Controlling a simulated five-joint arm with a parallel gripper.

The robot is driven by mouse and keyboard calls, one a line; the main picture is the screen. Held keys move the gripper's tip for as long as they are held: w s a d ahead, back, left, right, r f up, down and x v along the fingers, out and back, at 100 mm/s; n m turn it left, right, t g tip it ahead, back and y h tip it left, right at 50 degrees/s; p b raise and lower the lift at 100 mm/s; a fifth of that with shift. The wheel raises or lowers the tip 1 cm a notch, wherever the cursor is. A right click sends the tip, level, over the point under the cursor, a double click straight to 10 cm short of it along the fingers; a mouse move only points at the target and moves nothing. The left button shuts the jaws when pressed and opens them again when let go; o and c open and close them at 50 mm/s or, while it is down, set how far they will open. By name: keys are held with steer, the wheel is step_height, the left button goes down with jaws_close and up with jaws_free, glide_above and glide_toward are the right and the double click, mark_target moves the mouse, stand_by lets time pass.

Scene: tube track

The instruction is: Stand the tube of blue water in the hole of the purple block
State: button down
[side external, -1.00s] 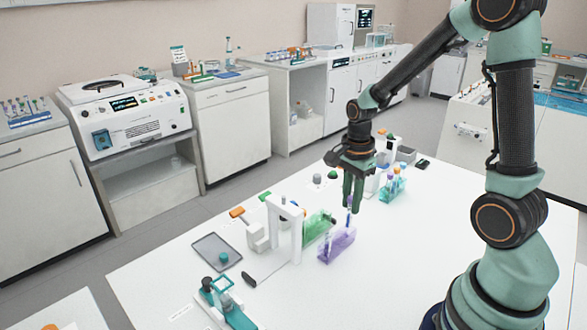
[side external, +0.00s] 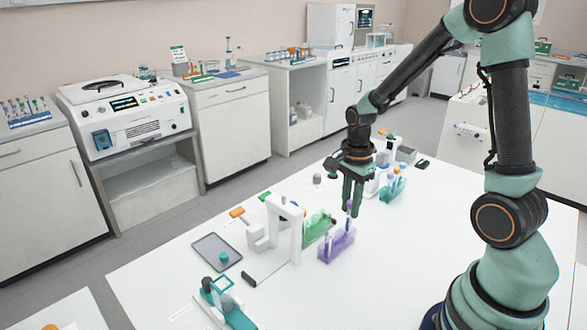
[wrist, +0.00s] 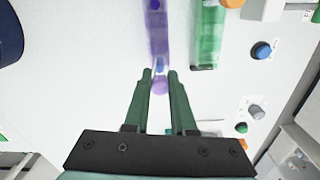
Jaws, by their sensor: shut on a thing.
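My gripper (side external: 353,212) is shut on a tube (side external: 348,222) with a purple cap, above the right end of the purple block (side external: 337,247). The tube looks about upright and its lower part looks blue. Its lower end meets the block's top edge in the side view; I cannot tell how far it is inside a hole. In the wrist view, the purple cap (wrist: 160,86) shows between the fingertips (wrist: 160,75), with the purple block (wrist: 158,38) just beyond.
A green block (side external: 317,226) stands close behind the purple one. A white stand (side external: 296,240) is to its left, with a grey tray (side external: 211,250) further left. A teal rack (side external: 392,190) with tubes stands to the right.

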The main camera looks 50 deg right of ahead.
steer(key=shift+f, duration=0.2)
steer(key=shift+f, duration=0.35)
steer(key=shift+f, duration=0.1)
steer(key=c, duration=0.7)
jaws_free()
steer(key=shift+o, duration=0.2)
step_height(320, 180, up, 12)
